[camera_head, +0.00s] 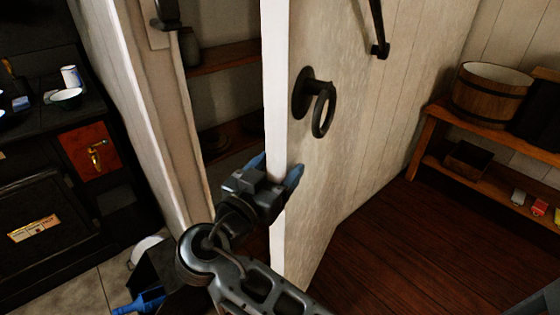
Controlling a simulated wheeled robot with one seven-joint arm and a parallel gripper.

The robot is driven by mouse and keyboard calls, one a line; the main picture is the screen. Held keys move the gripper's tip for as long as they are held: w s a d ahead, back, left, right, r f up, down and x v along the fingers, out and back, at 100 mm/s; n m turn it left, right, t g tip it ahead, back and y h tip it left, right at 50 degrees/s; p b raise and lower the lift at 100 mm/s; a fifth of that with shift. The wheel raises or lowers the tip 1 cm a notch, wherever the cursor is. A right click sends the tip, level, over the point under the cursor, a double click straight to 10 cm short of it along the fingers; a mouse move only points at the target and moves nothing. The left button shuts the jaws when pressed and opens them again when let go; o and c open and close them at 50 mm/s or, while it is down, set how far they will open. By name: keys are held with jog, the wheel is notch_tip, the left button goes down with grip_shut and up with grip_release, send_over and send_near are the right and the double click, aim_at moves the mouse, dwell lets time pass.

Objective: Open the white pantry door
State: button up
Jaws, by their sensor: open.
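The white pantry door (335,150) stands ajar, its pale edge facing me, with a gap on its left. A black ring handle (323,108) hangs on its face, and a black latch bar (377,30) sits higher up. My gripper (274,172) is open at the door's edge, below and left of the ring. One blue fingertip is on the gap side and the other on the face side, so the jaws straddle the edge. I cannot tell whether they touch the door.
Pantry shelves (222,55) show through the gap. At left stand a black stove (35,215) and the door frame (150,120). At right a wooden shelf (430,135) holds a wooden tub (488,93). The wooden floor (410,245) right of the door is clear.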

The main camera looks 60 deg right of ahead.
jog(key=shift+d, duration=0.75)
grip_shut()
